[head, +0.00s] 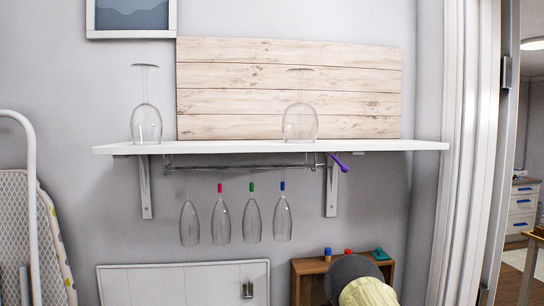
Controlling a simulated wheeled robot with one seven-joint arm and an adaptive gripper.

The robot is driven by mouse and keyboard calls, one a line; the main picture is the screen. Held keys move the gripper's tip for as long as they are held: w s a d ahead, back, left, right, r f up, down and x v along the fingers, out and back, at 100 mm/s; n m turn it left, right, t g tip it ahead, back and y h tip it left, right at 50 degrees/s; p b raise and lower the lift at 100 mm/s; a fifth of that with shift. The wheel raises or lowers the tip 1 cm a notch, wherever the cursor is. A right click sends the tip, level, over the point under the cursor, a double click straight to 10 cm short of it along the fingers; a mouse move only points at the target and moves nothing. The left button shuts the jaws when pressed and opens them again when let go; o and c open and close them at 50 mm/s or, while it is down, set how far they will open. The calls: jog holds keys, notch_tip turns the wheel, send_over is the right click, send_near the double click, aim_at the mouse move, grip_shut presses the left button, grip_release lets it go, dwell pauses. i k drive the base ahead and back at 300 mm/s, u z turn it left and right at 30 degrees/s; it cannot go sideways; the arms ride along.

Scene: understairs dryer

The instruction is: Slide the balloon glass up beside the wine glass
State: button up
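Two clear glasses stand upside down on the white wall shelf (400,145), bowls down and stems up. The rounder, wider one, which looks like the balloon glass (300,123), is right of the shelf's middle, before the wooden boards; its stem and foot are faint against them. The narrower one, which looks like the wine glass (146,124), is near the left end, against the grey wall. A wide bare stretch of shelf separates them. My gripper is not in view.
Several slim glasses (221,220) hang bowl-down from a rail (240,166) below, some with coloured markers. A purple item (340,162) is at the rail's right end. A wooden box (305,285) sits lower right.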

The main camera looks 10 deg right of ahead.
aim_at(300, 124)
jog(key=u, duration=2.4)
jog(key=i, duration=0.95)
jog(key=z, duration=3.6)
